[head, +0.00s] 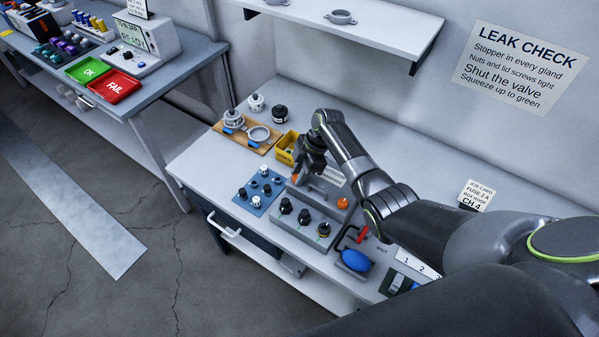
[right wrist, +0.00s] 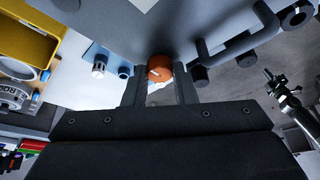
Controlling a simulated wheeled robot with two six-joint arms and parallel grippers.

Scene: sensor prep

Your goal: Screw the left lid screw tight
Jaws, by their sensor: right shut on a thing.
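The grey sensor box (head: 318,211) stands on the bench with an orange lid screw at each end of its lid. My right gripper (head: 298,177) is over the left end, pointing down, shut on the left lid screw (head: 295,180). In the right wrist view, the orange head of the left lid screw (right wrist: 158,70) with a pale slot mark shows between the two dark fingers. How far it is screwed in cannot be seen. The right lid screw (head: 343,202) stands free. What looks like my left gripper (right wrist: 271,78) is small at the right of the right wrist view.
A dark handle (head: 323,190) rises from the lid close to my right gripper. Several black knobs (head: 304,215) line the box's front. A blue mat (head: 259,192) with small parts lies left, a yellow bin (head: 285,152) behind it. A blue squeeze bulb (head: 356,260) lies right.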

